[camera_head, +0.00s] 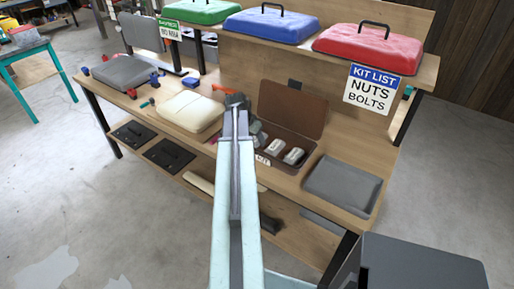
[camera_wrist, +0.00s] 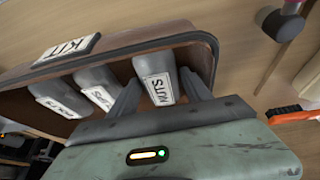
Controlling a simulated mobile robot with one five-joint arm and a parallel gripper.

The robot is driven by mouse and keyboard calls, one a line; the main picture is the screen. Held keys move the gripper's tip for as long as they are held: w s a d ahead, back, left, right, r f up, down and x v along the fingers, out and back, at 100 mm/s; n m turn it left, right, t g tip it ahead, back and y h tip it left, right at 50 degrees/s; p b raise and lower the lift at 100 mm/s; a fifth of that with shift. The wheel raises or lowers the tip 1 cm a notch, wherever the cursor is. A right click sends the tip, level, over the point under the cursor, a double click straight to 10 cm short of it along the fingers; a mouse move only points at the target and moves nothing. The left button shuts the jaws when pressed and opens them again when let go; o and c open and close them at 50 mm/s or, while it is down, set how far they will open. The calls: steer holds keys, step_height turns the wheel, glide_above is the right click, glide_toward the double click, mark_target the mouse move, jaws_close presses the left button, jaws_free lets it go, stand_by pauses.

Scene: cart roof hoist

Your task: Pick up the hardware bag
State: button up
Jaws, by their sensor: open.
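Several grey bags with white labels lie in an open brown case marked KIT (camera_head: 292,108). In the wrist view the bag labelled NUTS (camera_wrist: 157,66) lies between the two fingers of my gripper (camera_wrist: 160,79). The gripper is open, with one finger on each side of this bag; I cannot tell whether either finger touches it. Two more labelled bags (camera_wrist: 97,86) lie to its left in the case (camera_wrist: 115,46). In the head view my arm hides the gripper's fingers and part of the bags; two pale-labelled bags (camera_head: 293,155) show to the right of the arm.
A grey tray (camera_head: 342,187) sits on the bench right of the case, and a cream folded pad (camera_head: 190,111) lies to the left. An orange-handled tool (camera_wrist: 291,115) lies near the gripper. Red, blue and green lidded boxes stand on the shelf above.

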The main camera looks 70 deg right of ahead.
steer(key=shift+f, duration=0.1)
steer(key=c, duration=1.1)
steer(key=shift+p, duration=0.3)
